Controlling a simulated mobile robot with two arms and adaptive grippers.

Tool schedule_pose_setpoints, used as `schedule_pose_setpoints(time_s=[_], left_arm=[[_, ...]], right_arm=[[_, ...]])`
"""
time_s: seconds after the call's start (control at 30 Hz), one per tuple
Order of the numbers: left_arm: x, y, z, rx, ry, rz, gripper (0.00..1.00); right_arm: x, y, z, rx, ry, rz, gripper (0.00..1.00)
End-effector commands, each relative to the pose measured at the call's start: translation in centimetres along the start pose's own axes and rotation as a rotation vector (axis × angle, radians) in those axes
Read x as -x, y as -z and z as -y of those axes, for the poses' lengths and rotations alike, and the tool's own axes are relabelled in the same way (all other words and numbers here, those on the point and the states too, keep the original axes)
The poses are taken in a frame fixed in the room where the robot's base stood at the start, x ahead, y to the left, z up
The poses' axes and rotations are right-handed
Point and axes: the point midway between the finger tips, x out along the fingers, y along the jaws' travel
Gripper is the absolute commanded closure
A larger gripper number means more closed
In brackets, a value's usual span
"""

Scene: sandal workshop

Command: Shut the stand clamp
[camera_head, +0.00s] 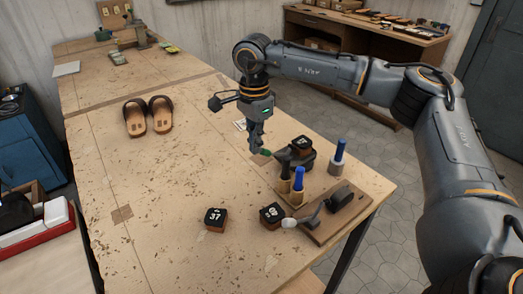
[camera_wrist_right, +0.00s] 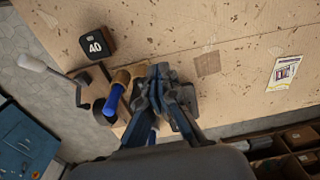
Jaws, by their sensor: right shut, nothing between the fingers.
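A dark stand (camera_head: 308,162) with a numbered block (camera_head: 301,144) on top stands near the right edge of the workbench. A lever with a green knob (camera_head: 265,153) sticks out to its left; I take this as the stand clamp, and its exact position is hard to tell. My right gripper (camera_head: 257,146) points down, shut and empty, just beside the green knob; I cannot tell whether they touch. In the wrist view the shut fingers (camera_wrist_right: 162,74) hide most of the stand. My left gripper is not in view.
Two blue-handled tools (camera_head: 338,153) (camera_head: 298,181) stand close by. A wooden board (camera_head: 328,218) with a white-knobbed lever (camera_head: 290,223) lies in front. Two numbered blocks (camera_head: 215,220) (camera_head: 271,214) and a pair of sandals (camera_head: 148,116) rest on the workbench (camera_head: 170,190). Its middle is clear.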

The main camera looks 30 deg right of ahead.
Motion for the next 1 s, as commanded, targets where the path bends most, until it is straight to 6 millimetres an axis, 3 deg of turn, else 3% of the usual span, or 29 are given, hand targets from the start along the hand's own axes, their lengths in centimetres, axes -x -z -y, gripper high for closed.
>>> schedule_pose_setpoints(time_s=[0.5,1.0], left_arm=[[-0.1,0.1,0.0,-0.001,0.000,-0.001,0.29],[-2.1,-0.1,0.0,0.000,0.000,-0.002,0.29]], right_arm=[[-0.1,0.0,0.0,0.000,0.000,0.000,1.00],[-3.0,0.0,0.0,0.000,0.000,0.000,1.00]])
